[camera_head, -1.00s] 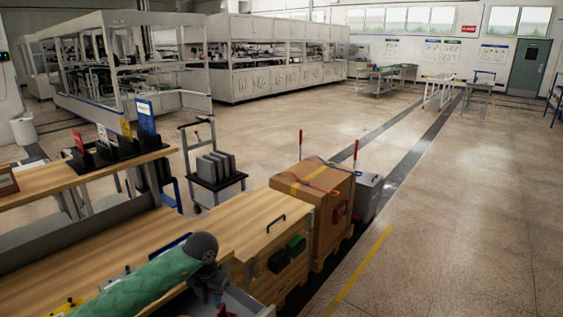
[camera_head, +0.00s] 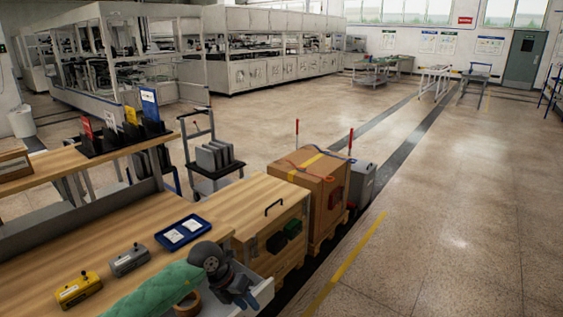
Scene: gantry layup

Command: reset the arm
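My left arm (camera_head: 155,292), in a green quilted sleeve with a dark grey wrist joint (camera_head: 210,257), comes in from the bottom left over the wooden bench. My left gripper (camera_head: 240,296) is dark and small, at the bench's right end, over or beside an open light-grey drawer (camera_head: 262,291). Its fingers are too dark and small to tell whether they are apart or hold anything. My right arm and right gripper do not show.
On the bench (camera_head: 130,225) are a blue tray (camera_head: 183,233) with white cards, a grey box (camera_head: 128,260) and a yellow box (camera_head: 78,290). A tan ring (camera_head: 188,304) lies by the sleeve. A wooden chest (camera_head: 262,208) and strapped crate (camera_head: 315,187) stand beyond. Open floor lies right.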

